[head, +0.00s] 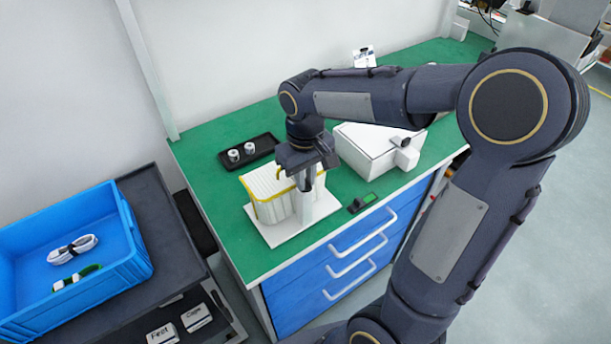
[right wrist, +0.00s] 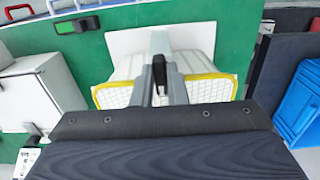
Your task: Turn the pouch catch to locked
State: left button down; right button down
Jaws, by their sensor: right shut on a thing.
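A white ribbed pouch (head: 268,205) with a yellow rim stands on a white base plate (head: 268,236) on the green bench. A pale upright post (head: 322,201) rises beside it. My right gripper (head: 307,182) comes down from above at the pouch and post. In the right wrist view, the right gripper (right wrist: 160,80) is shut on a small dark piece, the pouch catch (right wrist: 160,72), between its fingers. The fingers cover most of the catch, so I cannot tell its turn position. The yellow-rimmed pouch (right wrist: 112,95) shows on both sides of the fingers. My left gripper is not in view.
A white box (head: 370,152) stands right of the pouch. A black tray (head: 247,151) with two small white pieces lies behind. A dark device with a green display (head: 362,203) lies near the front edge. A blue crate (head: 125,235) stands at the left.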

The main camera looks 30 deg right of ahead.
jog(key=shift+r, duration=0.1)
jog(key=c, duration=1.4)
grip_release()
jog(key=shift+c, duration=0.2)
notch_tip(320, 180, up, 8)
jog(key=shift+f, duration=0.15)
jog(key=s+a+f+m+t+y, duration=0.1)
jog(key=s+a+f+t+y, duration=0.1)
jog(key=s, duration=0.6)
jog(key=s+a+f+m+t+y, duration=0.1)
jog(key=s+a+f+t, duration=0.1)
jog(key=s, duration=0.6)
jog(key=shift+s+a+f+t+y, duration=0.2)
jog(key=shift+f+t+y, duration=0.2)
jog(key=shift+t, duration=0.4)
